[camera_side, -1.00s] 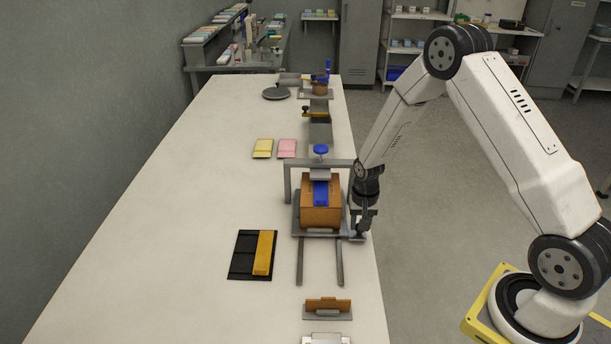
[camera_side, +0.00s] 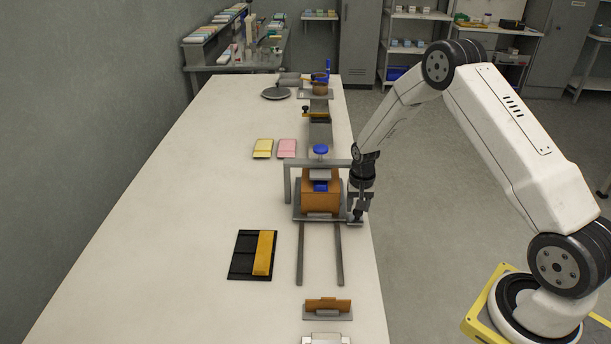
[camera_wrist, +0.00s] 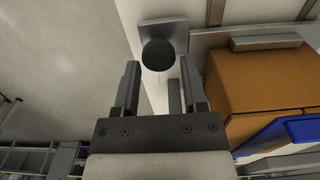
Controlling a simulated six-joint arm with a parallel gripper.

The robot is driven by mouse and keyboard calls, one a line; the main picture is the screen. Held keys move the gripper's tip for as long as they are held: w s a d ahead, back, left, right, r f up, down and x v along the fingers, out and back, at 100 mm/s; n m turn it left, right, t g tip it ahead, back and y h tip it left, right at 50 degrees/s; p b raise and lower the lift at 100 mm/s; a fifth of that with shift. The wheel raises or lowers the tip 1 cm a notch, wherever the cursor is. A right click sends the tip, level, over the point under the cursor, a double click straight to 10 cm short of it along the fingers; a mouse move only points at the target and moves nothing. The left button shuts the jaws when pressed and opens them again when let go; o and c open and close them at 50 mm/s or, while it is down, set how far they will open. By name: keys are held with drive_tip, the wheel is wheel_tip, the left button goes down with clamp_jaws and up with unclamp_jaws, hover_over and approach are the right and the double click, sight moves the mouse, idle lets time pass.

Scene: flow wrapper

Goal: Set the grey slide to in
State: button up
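The grey slide (camera_side: 299,214) is a flat plate on two rails (camera_side: 338,262), carrying an orange-brown box (camera_side: 320,202) with a blue strip. It sits at the far part of the rails, with the box partly under a grey frame (camera_side: 287,180). A dark round knob (camera_wrist: 158,54) stands on a small grey tab at the slide's right side. My gripper (camera_side: 357,219) is low at that tab. In the wrist view my gripper (camera_wrist: 159,64) has its fingers apart, one on each side of the knob, with visible gaps. Finger contact with the knob does not show.
A black tray (camera_side: 243,264) with a yellow bar (camera_side: 264,253) lies left of the rails. Yellow (camera_side: 263,148) and pink (camera_side: 287,148) packs lie farther back. A small brown-and-grey stand (camera_side: 328,308) is nearer. The left table is clear.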

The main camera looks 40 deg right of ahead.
drive_tip(key=shift+o, duration=0.8)
drive_tip(key=shift+s+a, duration=0.1)
drive_tip(key=shift+r, duration=3.9)
drive_tip(key=shift+s+a+r, duration=0.25)
drive_tip(key=shift+a+r, duration=0.15)
drive_tip(key=shift+a, duration=0.05)
drive_tip(key=s+a+r+n+t, duration=0.1)
drive_tip(key=s+a+r+n, duration=0.3)
drive_tip(key=s+a, duration=0.3)
drive_tip(key=s+a+r+n+t, duration=0.1)
drive_tip(key=s+a+r+n, duration=0.3)
drive_tip(key=s+a, duration=0.3)
drive_tip(key=s+n, duration=0.1)
drive_tip(key=s, duration=0.2)
drive_tip(key=shift+a+r, duration=0.15)
drive_tip(key=shift+a, duration=0.25)
